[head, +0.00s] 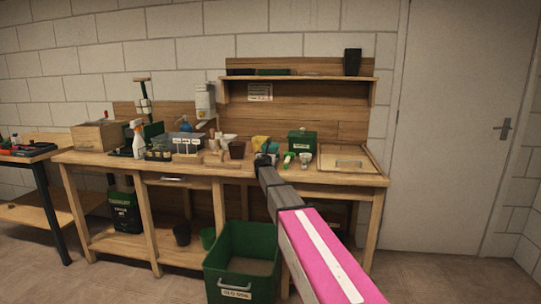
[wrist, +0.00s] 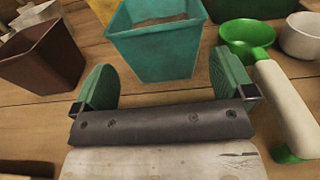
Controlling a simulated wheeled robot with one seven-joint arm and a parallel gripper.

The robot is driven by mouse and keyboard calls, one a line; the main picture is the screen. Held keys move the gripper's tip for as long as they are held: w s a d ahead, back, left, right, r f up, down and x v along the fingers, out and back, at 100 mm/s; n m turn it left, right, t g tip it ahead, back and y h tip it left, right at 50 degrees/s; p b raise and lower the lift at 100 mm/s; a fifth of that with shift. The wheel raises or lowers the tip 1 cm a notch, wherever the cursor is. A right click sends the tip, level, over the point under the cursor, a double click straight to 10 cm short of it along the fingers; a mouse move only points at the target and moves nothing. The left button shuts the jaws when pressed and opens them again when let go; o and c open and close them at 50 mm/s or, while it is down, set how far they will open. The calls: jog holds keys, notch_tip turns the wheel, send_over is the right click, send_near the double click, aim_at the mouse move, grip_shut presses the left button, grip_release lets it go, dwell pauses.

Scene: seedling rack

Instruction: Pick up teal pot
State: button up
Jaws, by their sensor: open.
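The teal pot (wrist: 156,52) stands upright on the wooden bench in the wrist view, square and tapered, with its open top showing a brownish inside. My gripper (wrist: 165,78) is open. Its two green finger pads stand at the near left and near right of the pot, with the pot beyond and between them. The jaws hold nothing, and I see no contact with the pot. In the head view my gripper (head: 264,158) is low over the bench and partly hides what stands behind it.
A brown pot (wrist: 40,58) stands close on the left. On the right lie a green scoop with a pale handle (wrist: 285,105) and a white bowl (wrist: 301,36). A green box (head: 302,141) stands behind. Bare bench lies in front of the pot. A large green crate (head: 241,277) sits below.

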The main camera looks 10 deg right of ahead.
aim_at(270, 151)
jog(key=x, duration=0.6)
jog(key=shift+w+d, duration=0.1)
jog(key=shift+w, duration=0.3)
jog(key=shift+s, duration=0.1)
jog(key=c, duration=0.7)
